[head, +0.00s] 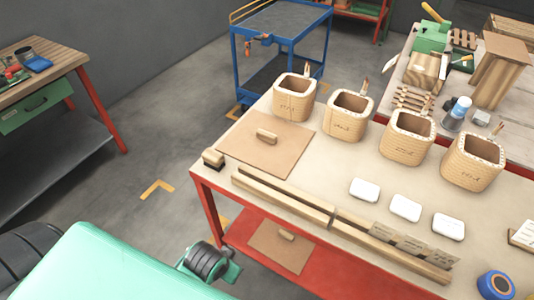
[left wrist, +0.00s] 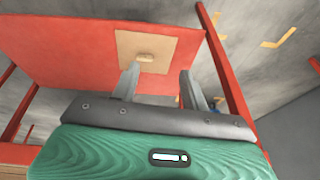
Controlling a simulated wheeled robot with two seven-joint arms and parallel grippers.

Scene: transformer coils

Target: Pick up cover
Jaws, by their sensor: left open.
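A flat square tan cover with a small wooden handle (head: 284,249) lies on the red lower shelf in the head view. It also shows in the left wrist view as a square board (left wrist: 172,46) with a handle (left wrist: 145,57). My left gripper (left wrist: 158,72) is open and empty, its two fingers pointing toward the shelf near the cover's edge. The handle lies ahead of the fingertips, nearer the left finger; the gap is hard to judge. A second, similar board with a handle (head: 252,142) lies on the table top. My right gripper is not in view.
The work table (head: 330,170) stands above the red shelf (head: 340,273); a red table leg (left wrist: 225,70) is close right of my left gripper. Several wound coils (head: 295,97) line the table's back. White blocks (head: 364,189) and wooden bars (head: 283,196) lie in front.

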